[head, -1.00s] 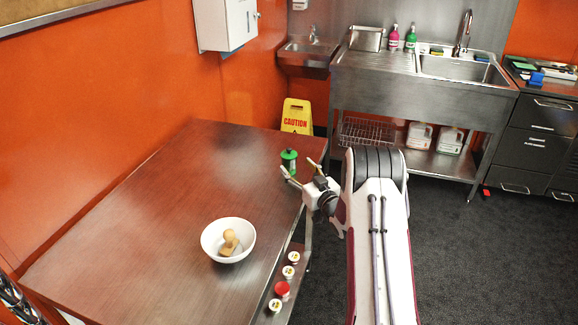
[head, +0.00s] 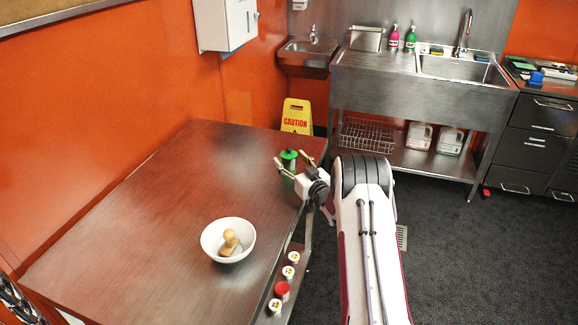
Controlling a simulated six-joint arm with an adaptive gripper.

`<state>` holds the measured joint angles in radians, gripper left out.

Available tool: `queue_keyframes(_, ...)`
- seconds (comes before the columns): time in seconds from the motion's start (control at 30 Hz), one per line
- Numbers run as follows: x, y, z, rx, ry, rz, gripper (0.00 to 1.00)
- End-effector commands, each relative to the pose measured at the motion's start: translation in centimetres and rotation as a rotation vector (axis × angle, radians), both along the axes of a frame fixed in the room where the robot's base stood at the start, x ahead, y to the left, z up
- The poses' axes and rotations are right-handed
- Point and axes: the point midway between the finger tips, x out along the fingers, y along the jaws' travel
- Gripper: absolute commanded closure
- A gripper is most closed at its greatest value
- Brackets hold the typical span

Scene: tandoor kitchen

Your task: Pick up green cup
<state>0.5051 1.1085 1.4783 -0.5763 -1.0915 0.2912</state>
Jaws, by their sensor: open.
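The green cup (head: 288,156) stands upright near the far right edge of the metal table (head: 160,200). It has a dark green top, and its lower part is partly hidden by my gripper. My gripper (head: 291,162) is open, with one finger to the left of the cup and the other to its right. Whether either finger touches the cup cannot be told from this view.
A white bowl (head: 212,238) holding a tan object (head: 230,243) sits on the table's near right part. Several small jars stand on a lower shelf along the right side. A yellow caution sign (head: 297,115) stands behind the table. The table's left and middle are clear.

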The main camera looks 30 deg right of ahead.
Motion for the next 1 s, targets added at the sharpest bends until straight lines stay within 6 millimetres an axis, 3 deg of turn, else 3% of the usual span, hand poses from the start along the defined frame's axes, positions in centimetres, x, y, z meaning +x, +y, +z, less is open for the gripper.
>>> queue_keyframes(0.43, -0.01, 0.02, -0.02, 0.000, 0.000, 0.000, 0.42)
queue_keyframes(0.47, -0.01, 0.02, -0.01, 0.000, 0.000, 0.000, 0.44)
queue_keyframes(0.63, -0.01, 0.02, -0.01, 0.000, 0.000, 0.000, 0.88)
queue_keyframes(1.0, 0.01, 0.00, 0.21, -0.001, -0.002, 0.000, 0.88)
